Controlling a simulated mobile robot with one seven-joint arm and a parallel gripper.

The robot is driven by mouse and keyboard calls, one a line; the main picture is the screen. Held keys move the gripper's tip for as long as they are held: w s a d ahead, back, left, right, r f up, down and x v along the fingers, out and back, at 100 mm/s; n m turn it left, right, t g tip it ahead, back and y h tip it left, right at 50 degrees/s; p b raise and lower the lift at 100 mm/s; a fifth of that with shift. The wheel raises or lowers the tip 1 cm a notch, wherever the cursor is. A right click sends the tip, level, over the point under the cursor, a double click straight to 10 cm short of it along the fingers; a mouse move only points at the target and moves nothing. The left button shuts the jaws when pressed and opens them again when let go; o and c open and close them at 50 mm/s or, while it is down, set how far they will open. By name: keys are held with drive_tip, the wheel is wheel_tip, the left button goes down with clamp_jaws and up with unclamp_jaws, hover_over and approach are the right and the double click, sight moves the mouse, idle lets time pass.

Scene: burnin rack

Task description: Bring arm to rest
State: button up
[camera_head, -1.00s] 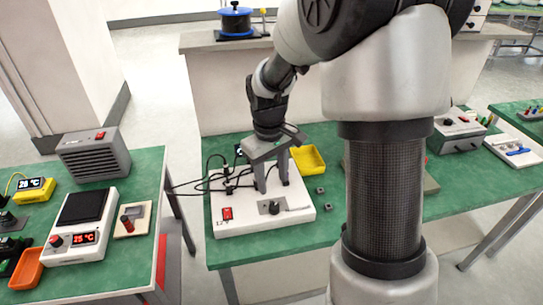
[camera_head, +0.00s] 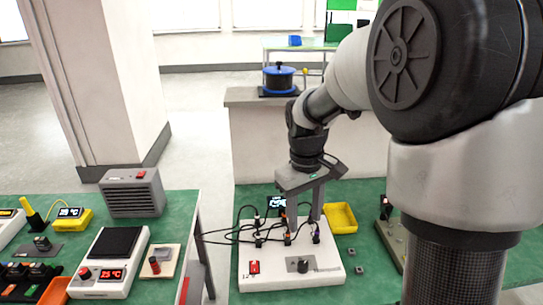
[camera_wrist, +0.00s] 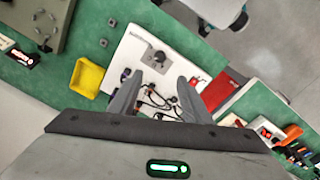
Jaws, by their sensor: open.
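My gripper (camera_head: 304,222) hangs pointing down over the white board (camera_head: 262,281) on the green bench. Its two fingers are apart, with nothing held between them. In the wrist view, my gripper (camera_wrist: 160,77) shows open fingers above the same white board (camera_wrist: 128,48). Black cables and small plugs (camera_wrist: 157,100) show between and below the fingers. I cannot tell exactly how high the fingertips are above the plugs.
A yellow tray (camera_head: 340,218) lies right of the board, with small dark blocks near it. A red switch (camera_head: 254,267) and a black knob (camera_head: 302,265) sit on the board. A grey heater box (camera_head: 132,193) and a hot plate (camera_head: 108,262) stand on the left bench.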

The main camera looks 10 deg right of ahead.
drive_tip(key=s+r+m+t+p, duration=0.4)
drive_tip(key=s+r+p, duration=0.4)
drive_tip(key=s+r, duration=1)
drive_tip(key=shift+s+a+r+t+y, duration=0.3)
drive_tip(key=shift+a+r+t, duration=0.15)
drive_tip(key=shift+r+t, duration=0.25)
idle(0.8)
